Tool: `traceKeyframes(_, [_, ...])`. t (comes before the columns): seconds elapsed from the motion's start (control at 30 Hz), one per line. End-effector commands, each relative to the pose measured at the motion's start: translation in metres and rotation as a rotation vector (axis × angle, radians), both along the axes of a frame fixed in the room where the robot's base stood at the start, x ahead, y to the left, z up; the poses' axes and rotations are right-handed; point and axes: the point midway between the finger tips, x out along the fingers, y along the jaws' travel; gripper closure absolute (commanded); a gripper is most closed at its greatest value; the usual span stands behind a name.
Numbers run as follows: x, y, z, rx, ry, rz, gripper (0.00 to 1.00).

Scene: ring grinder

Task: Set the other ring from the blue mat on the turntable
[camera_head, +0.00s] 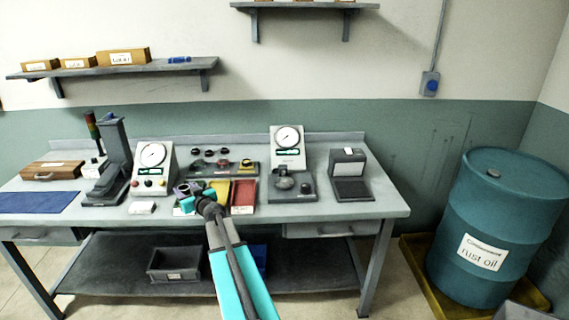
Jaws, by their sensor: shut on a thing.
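My gripper (196,196), with teal fingers, reaches over the middle of the bench. It is shut on a small grey ring (183,188), seen near the fingertips and partly hidden by them. The ring appears to be above the bench, left of the coloured trays. The blue mat (40,202) lies at the bench's left end and looks bare. A round grey part on a dark base under the right dial gauge (284,183) may be the turntable; it is too small to be sure. My gripper is well to its left.
A tall dark grey machine (113,160) and a dial gauge box (153,167) stand left of my gripper. Yellow and red trays (243,196) lie just right of it. A dark grey box device (348,173) stands farther right. A teal drum (497,225) stands beyond the bench.

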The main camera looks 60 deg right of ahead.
Motion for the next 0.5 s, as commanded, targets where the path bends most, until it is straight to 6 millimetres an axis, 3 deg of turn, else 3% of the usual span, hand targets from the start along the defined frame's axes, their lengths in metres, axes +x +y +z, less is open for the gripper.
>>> traceKeyframes(0.03, [-0.004, -0.022, 0.003, 0.001, 0.001, -0.039, 0.85])
traceKeyframes(0.1, [-0.013, -0.048, 0.003, 0.002, 0.001, -0.092, 0.85])
traceKeyframes(0.5, [-0.082, -0.185, 0.002, 0.003, 0.002, -0.359, 0.85])
